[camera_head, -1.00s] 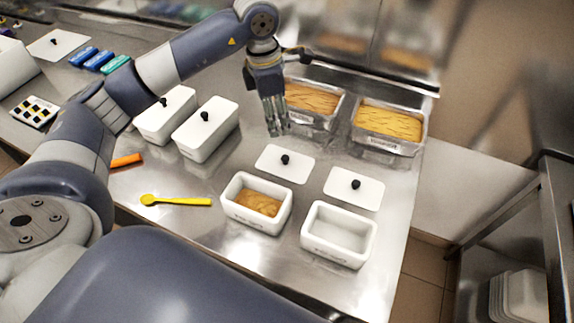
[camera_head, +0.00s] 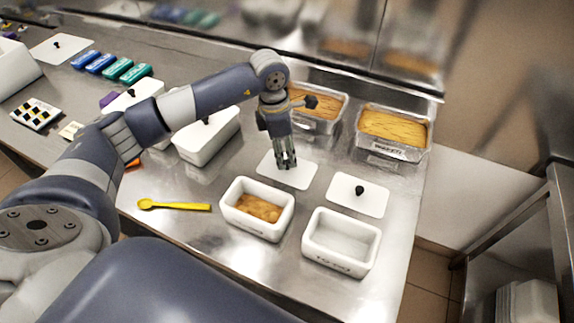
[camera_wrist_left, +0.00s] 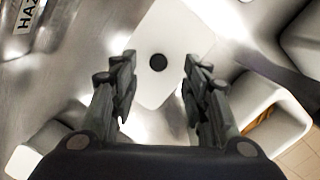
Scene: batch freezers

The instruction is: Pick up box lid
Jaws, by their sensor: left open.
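A flat white box lid (camera_head: 266,172) with a black knob lies on the steel table behind the white box with brown contents (camera_head: 232,222). My left gripper (camera_head: 287,166) is over this lid, pointing down, and hides its knob in the head view. In the left wrist view the lid (camera_wrist_left: 165,30) and its round black knob (camera_wrist_left: 158,62) show between and just ahead of the open fingers (camera_wrist_left: 158,78). The fingers hold nothing. A second white lid (camera_head: 345,200) with a black knob lies to the right, behind an empty white box (camera_head: 318,258). My right gripper is out of view.
Two metal pans of yellow-brown food (camera_head: 395,153) stand at the back right. Closed white boxes (camera_head: 208,145) stand on the left. A yellow spoon (camera_head: 175,206) lies near the front. The table's right edge borders a gap.

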